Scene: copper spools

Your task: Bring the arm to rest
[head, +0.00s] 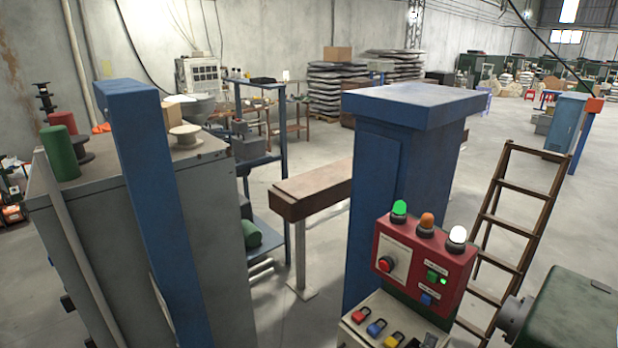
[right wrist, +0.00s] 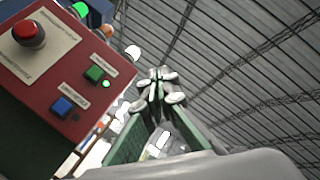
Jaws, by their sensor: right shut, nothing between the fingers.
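My right gripper (right wrist: 160,85) shows in the right wrist view, with green side links and pale grey fingertips. Its fingers are closed together and nothing is between them. It points up toward the roof and is beside the red control box (right wrist: 50,80), apart from it as far as I can see. In the head view the right gripper is not clearly made out near the bottom edge. My left gripper is in neither view.
The red control box (head: 424,250) carries green, orange and white lamps beside a blue column (head: 385,190). A wooden ladder (head: 515,225) leans behind it. A dark green machine (head: 570,315) stands at lower right. A grey cabinet (head: 215,230) and blue post (head: 150,200) are left.

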